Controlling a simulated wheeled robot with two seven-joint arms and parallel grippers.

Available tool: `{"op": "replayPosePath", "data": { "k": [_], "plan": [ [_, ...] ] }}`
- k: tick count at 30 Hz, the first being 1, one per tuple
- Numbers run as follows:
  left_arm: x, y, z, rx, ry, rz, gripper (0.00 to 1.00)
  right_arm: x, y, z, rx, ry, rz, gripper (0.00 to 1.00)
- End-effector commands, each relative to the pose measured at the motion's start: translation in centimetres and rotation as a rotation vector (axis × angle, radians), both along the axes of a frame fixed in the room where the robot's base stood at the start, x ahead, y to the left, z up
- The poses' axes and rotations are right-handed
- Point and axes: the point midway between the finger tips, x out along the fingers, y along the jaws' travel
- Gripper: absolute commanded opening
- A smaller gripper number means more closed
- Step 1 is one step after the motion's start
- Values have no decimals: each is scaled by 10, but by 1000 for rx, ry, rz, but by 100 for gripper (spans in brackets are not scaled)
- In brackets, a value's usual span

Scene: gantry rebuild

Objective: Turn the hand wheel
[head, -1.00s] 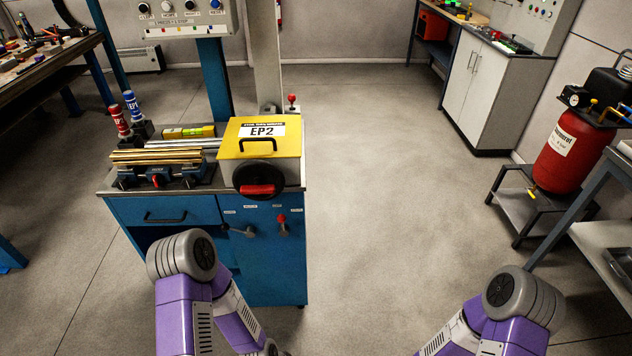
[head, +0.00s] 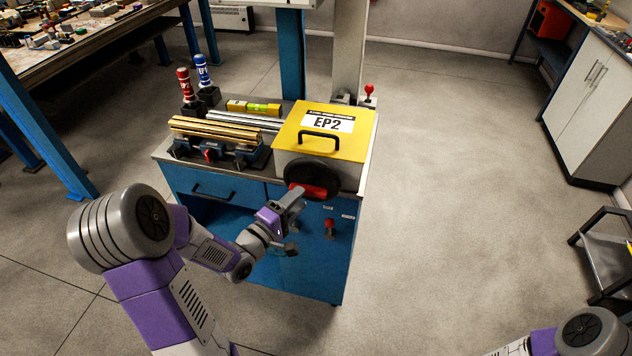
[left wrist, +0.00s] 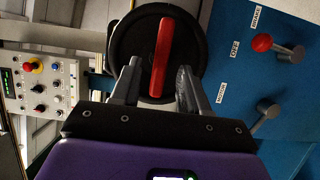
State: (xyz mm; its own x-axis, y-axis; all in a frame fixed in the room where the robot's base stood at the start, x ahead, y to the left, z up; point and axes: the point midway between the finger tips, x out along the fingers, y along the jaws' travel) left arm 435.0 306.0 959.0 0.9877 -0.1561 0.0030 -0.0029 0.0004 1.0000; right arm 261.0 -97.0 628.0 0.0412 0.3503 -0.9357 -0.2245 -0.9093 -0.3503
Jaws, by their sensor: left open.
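The hand wheel is a black disc (head: 327,172) with a red grip bar, on the front of the yellow-topped EP2 box (head: 293,162). In the left wrist view the black disc (left wrist: 125,45) is straight ahead, with its red bar (left wrist: 161,58) standing nearly upright across it. My left gripper (head: 293,203) is at the wheel's front. In the left wrist view its open fingers (left wrist: 159,72) lie on either side of the red bar, with gaps visible. I cannot tell how deep the bar sits between them. My right gripper is out of view.
A red-knobbed lever (head: 329,228) sits on the blue cabinet front below the wheel; it also shows in the left wrist view (left wrist: 262,42), beside a dark-knobbed lever (left wrist: 268,108). Brass rods (head: 215,130) lie left of the box.

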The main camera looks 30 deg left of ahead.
Motion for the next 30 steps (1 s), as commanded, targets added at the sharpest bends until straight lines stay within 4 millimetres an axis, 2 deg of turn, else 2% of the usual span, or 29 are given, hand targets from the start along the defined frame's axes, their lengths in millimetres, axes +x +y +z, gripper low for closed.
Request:
{"op": "replayPosePath", "data": {
  "k": [6, 12, 16, 23, 25, 30],
  "plan": [
    [35, -7, -2, -1, -1, -4, 45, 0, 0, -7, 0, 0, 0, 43],
    [60, -11, -2, 0, 0, -2, 45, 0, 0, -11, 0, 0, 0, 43],
    [67, -11, -1, 1, 2, -1, 45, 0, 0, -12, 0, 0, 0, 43],
    [68, -11, -1, 0, 3, 0, 45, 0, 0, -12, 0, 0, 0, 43],
    [68, -11, -1, 0, 3, 0, 39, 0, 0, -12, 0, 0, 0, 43],
    [68, -11, -1, 0, 3, 0, 12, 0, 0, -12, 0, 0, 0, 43]
  ]
}}
